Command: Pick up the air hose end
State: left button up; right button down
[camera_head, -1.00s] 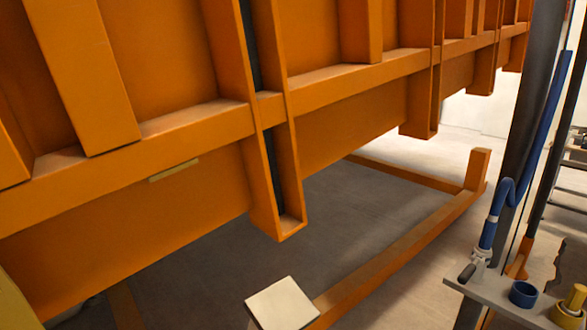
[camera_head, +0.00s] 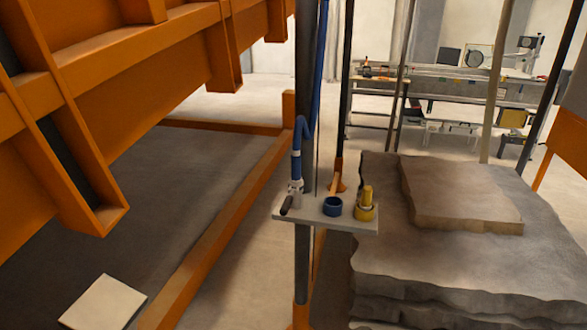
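The blue air hose (camera_head: 305,128) hangs down along the dark post in the middle of the head view. Its end (camera_head: 295,187) has a metal fitting and a dark handle, and it is at the left end of a small grey shelf (camera_head: 325,220). Whether the end rests on the shelf or hangs just beside it is hard to tell. Neither of my grippers shows in the view.
A blue ring-shaped cup (camera_head: 332,206) and a yellow object (camera_head: 366,205) sit on the shelf. The orange sandbed frame (camera_head: 150,80) fills the left. Stacked rough stone slabs (camera_head: 450,240) stand at the right. Pale floor lies between.

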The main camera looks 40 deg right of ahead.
aim_at(295, 179)
jog(key=z, duration=1.35)
